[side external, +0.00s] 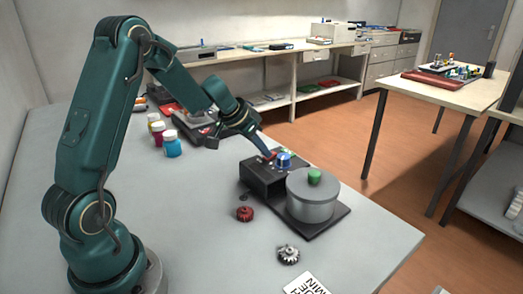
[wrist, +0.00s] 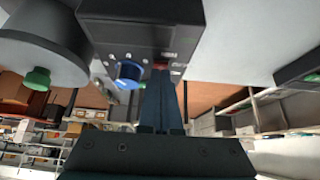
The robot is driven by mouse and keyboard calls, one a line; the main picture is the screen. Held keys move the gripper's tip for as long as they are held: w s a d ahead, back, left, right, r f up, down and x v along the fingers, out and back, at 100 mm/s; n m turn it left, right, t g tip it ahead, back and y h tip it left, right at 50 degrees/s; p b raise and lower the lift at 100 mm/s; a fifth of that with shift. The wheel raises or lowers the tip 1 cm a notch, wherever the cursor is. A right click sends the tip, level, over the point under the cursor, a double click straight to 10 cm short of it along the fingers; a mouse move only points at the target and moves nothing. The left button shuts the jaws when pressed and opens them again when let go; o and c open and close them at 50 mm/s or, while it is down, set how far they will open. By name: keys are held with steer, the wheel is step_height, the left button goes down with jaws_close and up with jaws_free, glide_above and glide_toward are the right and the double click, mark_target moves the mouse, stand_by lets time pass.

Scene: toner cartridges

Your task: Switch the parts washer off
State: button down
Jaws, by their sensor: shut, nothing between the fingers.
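The parts washer is a dark control box (side external: 257,178) joined to a grey round tank (side external: 312,205) with a green knob (side external: 314,176) on its lid. A blue dial (side external: 284,159) sits on the box; the dial also shows in the wrist view (wrist: 129,74). A small red switch (wrist: 161,67) sits on the panel to the right of the dial in the wrist view. My gripper (side external: 271,155) is shut and empty, with its fingertips (wrist: 161,74) at the red switch and partly covering it. I cannot tell whether they touch it, or which position the switch is in.
A red gear (side external: 245,214) and a metal gear (side external: 288,254) lie in front of the washer. Several coloured bottles (side external: 172,144) stand to the left, behind my arm. A printed card (side external: 306,285) lies at the front edge. The table (side external: 365,235) is clear right of the washer.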

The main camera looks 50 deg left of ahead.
mark_target(265, 158)
steer(key=shift+w+r, duration=0.35)
steer(key=shift+w, duration=0.35)
steer(key=shift+r, duration=0.1)
steer(key=shift+r, duration=0.25)
steer(key=r, duration=0.3)
steer(key=shift+s+r, duration=0.3)
steer(key=shift+s, duration=0.05)
steer(key=s+r, duration=0.5)
steer(key=s, duration=0.3)
steer(key=shift+s+r, duration=0.15)
steer(key=shift+s, duration=0.05)
